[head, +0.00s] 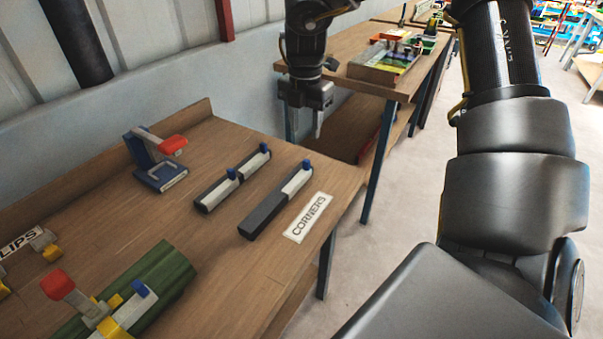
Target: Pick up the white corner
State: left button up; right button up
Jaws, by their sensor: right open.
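White corners with blue knobs sit on two dark grey bars near the "CORNERS" label (308,217). The front bar (262,216) carries one white corner (297,180) at its right end; its left part is bare. The back bar carries two, a left white corner (219,192) and a right white corner (251,167). Another white piece with a blue knob (128,314) is on a green block (165,272) at lower left. My right gripper (318,125) hangs fingers down beyond the bench's back right, apart from the corners; it is open, with nothing visible in it. My left gripper is out of view.
A blue clamp with a red handle (160,165) stands at the back of the wooden bench (235,270). Yellow clips and a red-handled part (58,284) are at lower left. A second table (340,60) with a box (385,62) stands beyond. The bench front is clear.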

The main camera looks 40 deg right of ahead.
send_over(305, 162)
jog(key=shift+f, duration=3.05)
notch_tip(305, 162, down, 5)
jog(key=shift+d+r+p, duration=0.1)
jog(key=shift+r+p, duration=0.05)
jog(key=shift+p, duration=0.25)
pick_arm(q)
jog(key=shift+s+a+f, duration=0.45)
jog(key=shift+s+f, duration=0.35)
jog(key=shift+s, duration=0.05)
pick_arm(e)
grip_shut()
